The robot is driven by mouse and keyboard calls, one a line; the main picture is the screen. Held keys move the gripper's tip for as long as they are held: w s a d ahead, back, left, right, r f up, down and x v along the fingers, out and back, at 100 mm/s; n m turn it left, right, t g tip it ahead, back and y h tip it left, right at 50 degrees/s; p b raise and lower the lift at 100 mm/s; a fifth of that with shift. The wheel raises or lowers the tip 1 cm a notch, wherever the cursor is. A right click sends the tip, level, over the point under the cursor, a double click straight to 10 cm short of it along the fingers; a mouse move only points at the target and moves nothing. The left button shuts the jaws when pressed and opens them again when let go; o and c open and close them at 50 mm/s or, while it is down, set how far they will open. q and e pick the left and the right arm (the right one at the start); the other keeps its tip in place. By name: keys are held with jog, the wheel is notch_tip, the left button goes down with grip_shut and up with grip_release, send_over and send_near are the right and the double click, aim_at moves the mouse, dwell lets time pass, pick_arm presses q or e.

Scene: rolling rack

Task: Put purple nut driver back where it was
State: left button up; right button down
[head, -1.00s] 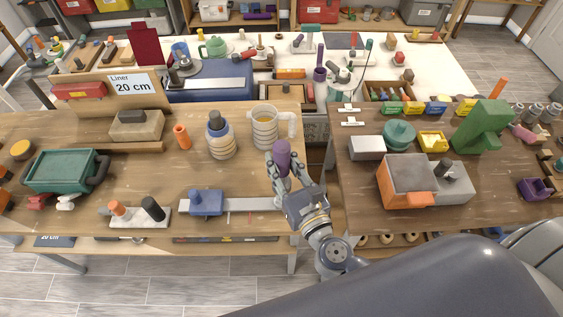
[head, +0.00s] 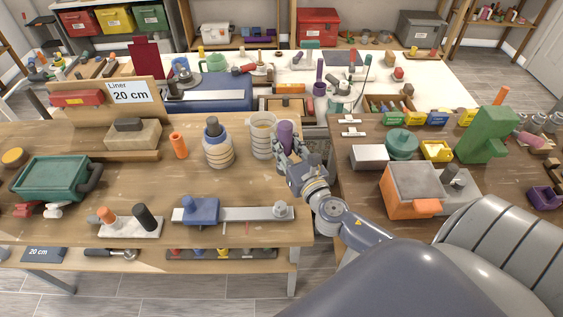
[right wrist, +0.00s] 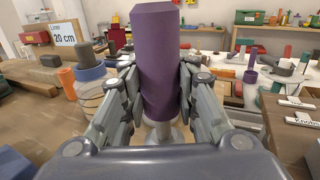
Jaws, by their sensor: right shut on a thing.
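The purple nut driver (head: 285,134) is upright in my right gripper (head: 288,155), beside the clear mug at the right part of the left wooden bench. In the right wrist view its purple handle (right wrist: 158,60) stands between the two fingers (right wrist: 160,85), which are closed on it. A pale part shows below the handle; its lower end is hidden. My left gripper is in neither view.
A clear mug (head: 262,138) and a ringed jar (head: 217,148) stand just left of the gripper. A steel rule with a blue slider (head: 201,210) lies in front.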

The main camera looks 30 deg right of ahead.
aim_at(285, 152)
notch_tip(285, 152, down, 3)
jog(key=shift+f+b, duration=0.2)
jog(key=shift+b, duration=0.35)
jog(key=shift+f, duration=0.4)
jog(key=shift+f+b, duration=0.3)
jog(key=c, duration=1.2)
grip_release()
jog(key=shift+c, duration=0.2)
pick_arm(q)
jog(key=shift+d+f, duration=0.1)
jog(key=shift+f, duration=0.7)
pick_arm(e)
jog(key=shift+r, duration=0.15)
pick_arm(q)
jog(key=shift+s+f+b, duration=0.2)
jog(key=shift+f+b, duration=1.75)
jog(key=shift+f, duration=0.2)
pick_arm(e)
jog(key=s+a, duration=0.2)
jog(key=s, duration=1)
